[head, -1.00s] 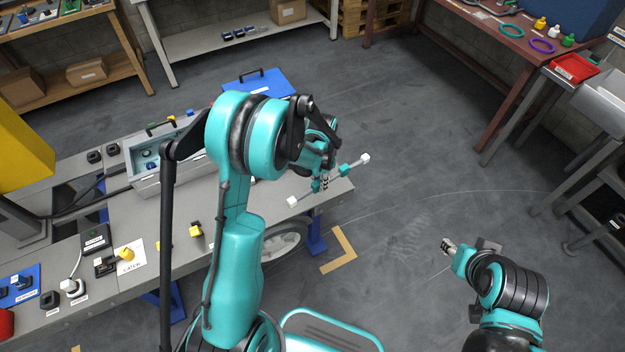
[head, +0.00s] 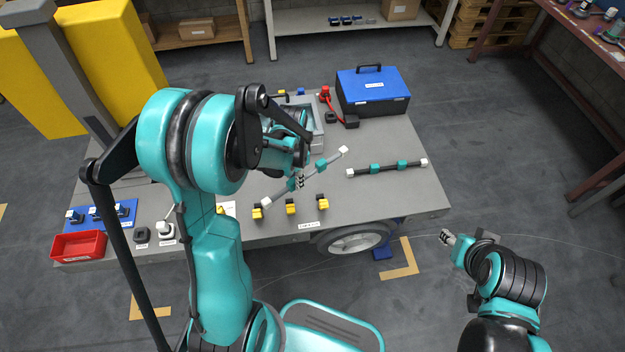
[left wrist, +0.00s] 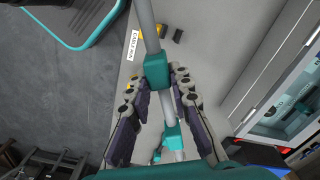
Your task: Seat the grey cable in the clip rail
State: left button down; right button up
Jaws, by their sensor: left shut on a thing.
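The grey cable (head: 309,172) has white ends and two teal sleeves. My left gripper (head: 299,181) is shut on it, and it slants up to the right above the table. In the left wrist view the cable (left wrist: 149,25) runs lengthwise between the fingers (left wrist: 155,88), with a teal sleeve at the fingertips. The clip rail shows as a row of yellow-and-black clips (head: 291,207) near the table's front edge, with a white label. The cable is apart from the clips, its lower-left end close above the left clip. My right gripper (head: 447,238) is over the floor, away from the table; its fingers are too small to judge.
A black cable (head: 387,167) with teal sleeves lies on the table right of the held cable. A blue toolbox (head: 372,93) stands behind. A grey case (head: 317,128) is partly hidden by my left arm. A red bin (head: 78,246) is at far left. The table's right front is bare.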

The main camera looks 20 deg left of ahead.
pick_arm(q)
jog(key=s+a+f+m+b, duration=0.1)
jog(key=a+f+m, duration=0.2)
jog(key=a, duration=0.1)
jog(key=m+b, duration=0.3)
jog(key=b, duration=0.1)
send_near(278, 209)
jog(key=shift+f+b, duration=1.85)
jog(key=shift+f, duration=0.3)
jog(key=shift+b, duration=0.3)
jog(key=shift+f, duration=0.1)
jog(key=shift+f+b, duration=0.3)
jog(key=shift+f, duration=0.6)
jog(key=shift+c, duration=2.4)
grip_release()
